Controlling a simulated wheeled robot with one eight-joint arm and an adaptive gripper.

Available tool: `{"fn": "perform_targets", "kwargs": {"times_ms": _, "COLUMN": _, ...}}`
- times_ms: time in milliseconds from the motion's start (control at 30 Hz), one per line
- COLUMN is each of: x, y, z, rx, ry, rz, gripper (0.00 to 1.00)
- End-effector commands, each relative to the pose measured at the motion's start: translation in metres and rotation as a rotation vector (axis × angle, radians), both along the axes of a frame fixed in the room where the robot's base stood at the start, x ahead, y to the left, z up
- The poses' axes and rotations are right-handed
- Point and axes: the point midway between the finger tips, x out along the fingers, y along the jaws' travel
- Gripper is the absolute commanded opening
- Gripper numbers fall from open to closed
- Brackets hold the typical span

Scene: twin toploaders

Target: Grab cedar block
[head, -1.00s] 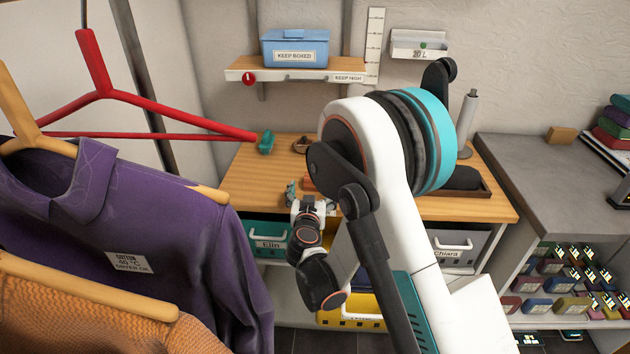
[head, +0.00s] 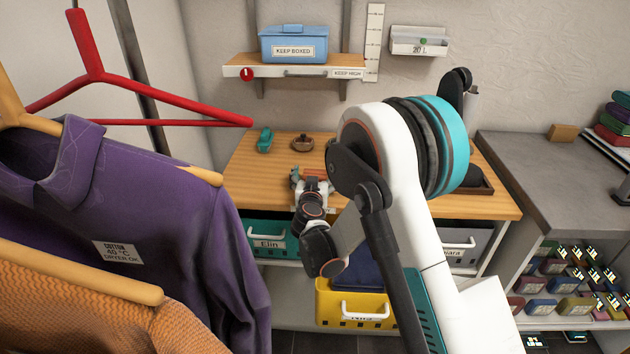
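A reddish-brown block (head: 320,173), which may be the cedar block, shows on the wooden bench just beyond my gripper (head: 311,180). My gripper partly hides it. My gripper is low over the bench, close to the block. Its fingers are small here, and I cannot tell if they are apart or touching the block. A tan block (head: 562,132) lies far off on the grey counter at the right.
A teal object (head: 265,140) and a small brown bowl (head: 302,144) stand farther back on the bench (head: 250,180). A shelf (head: 290,73) with a blue box (head: 294,44) hangs above. Hanging clothes (head: 150,230) and a red hanger (head: 150,103) crowd the left. Bins sit below.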

Motion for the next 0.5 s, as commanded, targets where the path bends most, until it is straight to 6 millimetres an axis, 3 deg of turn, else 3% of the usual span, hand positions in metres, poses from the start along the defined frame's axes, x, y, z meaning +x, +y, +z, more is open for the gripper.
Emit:
{"fn": "perform_targets", "kwargs": {"times_ms": 33, "x": -0.0001, "y": 0.0, "z": 0.0, "rx": 0.0, "ry": 0.0, "rz": 0.0, "gripper": 0.73}}
{"fn": "perform_targets", "kwargs": {"times_ms": 200, "x": -0.0002, "y": 0.0, "z": -0.0001, "rx": 0.0, "ry": 0.0, "rz": 0.0, "gripper": 0.38}}
{"fn": "perform_targets", "kwargs": {"times_ms": 500, "x": -0.0004, "y": 0.0, "z": 0.0002, "rx": 0.0, "ry": 0.0, "rz": 0.0, "gripper": 0.38}}
